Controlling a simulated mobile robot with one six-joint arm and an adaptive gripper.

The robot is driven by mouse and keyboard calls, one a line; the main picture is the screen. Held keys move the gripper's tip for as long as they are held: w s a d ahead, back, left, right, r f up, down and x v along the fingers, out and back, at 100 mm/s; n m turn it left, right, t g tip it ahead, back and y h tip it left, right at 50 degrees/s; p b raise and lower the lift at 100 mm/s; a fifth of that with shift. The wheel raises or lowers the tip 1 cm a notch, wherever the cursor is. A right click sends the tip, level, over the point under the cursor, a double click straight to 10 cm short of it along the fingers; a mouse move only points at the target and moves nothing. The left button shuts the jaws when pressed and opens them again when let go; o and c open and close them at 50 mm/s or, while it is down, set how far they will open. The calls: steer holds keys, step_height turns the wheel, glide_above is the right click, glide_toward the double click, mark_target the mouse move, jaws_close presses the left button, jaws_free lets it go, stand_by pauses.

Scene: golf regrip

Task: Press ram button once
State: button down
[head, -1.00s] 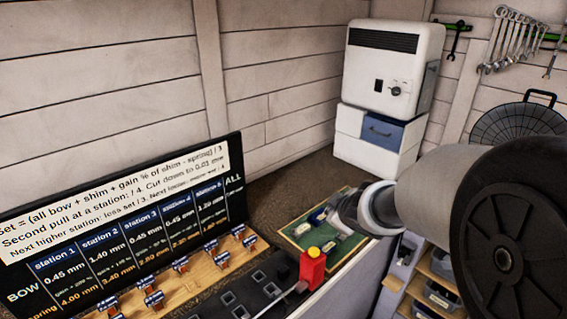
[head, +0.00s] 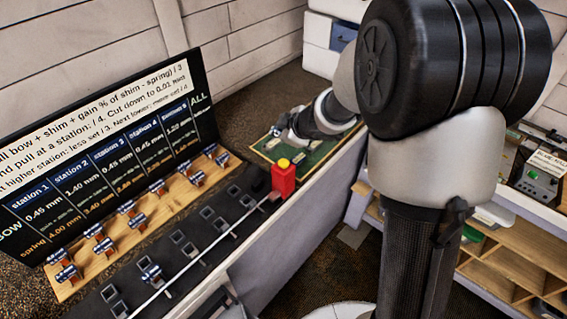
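A red box (head: 283,182) with a yellow button (head: 283,163) on top stands upright at the right end of the black rail of sockets. I take it as the ram button. My gripper (head: 279,131) is beyond it, low over a green board (head: 312,156) with a wooden rim. The gripper is apart from the yellow button. Its fingers are small and partly hidden by the wrist, so I cannot tell whether they are open or shut.
A black sign (head: 120,150) with station values stands at the left behind a wooden strip (head: 80,290) of several clamps. A thin metal rod (head: 205,252) runs along the black rail (head: 100,312) to the red box. Wooden shelves (head: 500,285) stand at the right.

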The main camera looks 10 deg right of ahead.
mark_target(281, 164)
step_height(281, 164, down, 8)
steer(key=b, duration=0.7)
steer(key=shift+f+b, duration=0.1)
steer(key=shift+b, duration=0.25)
steer(key=shift+f, duration=0.1)
stand_by(0.6)
steer(key=shift+f, duration=0.35)
steer(key=shift+f+b, duration=0.55)
steer(key=shift+b, duration=0.15)
stand_by(0.6)
steer(key=shift+r, duration=0.1)
steer(key=shift+r+p, duration=0.9)
steer(key=shift+p, duration=0.25)
step_height(281, 164, up, 5)
steer(key=p, duration=0.5)
steer(key=shift+r, duration=0.1)
